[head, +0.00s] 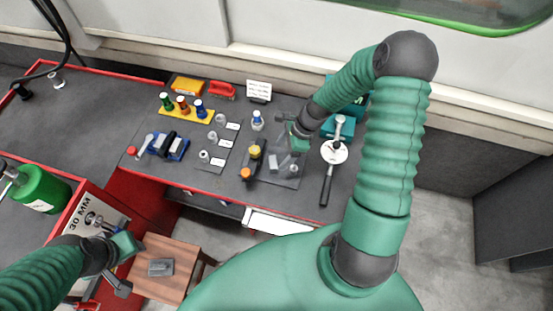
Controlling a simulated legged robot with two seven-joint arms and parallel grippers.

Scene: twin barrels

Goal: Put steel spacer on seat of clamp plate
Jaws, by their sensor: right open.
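A dark clamp plate (291,182) lies on the workbench, with a yellow-topped clamp (255,152), an orange knob (246,174) and small grey blocks on or beside it. My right gripper (295,146) is open above the plate's far part and hides some of it. Several small silver pieces stand in a row by white labels, such as the middle one (212,136); I cannot tell for sure which is the steel spacer. My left gripper (122,270) is low at the left, near a wooden stool, far from the plate; its jaw gap is unclear.
A blue-and-black fixture (169,146) and a yellow rack (187,112) with coloured-top pieces stand left of the labels. The wooden stool (170,262) bears a grey block.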

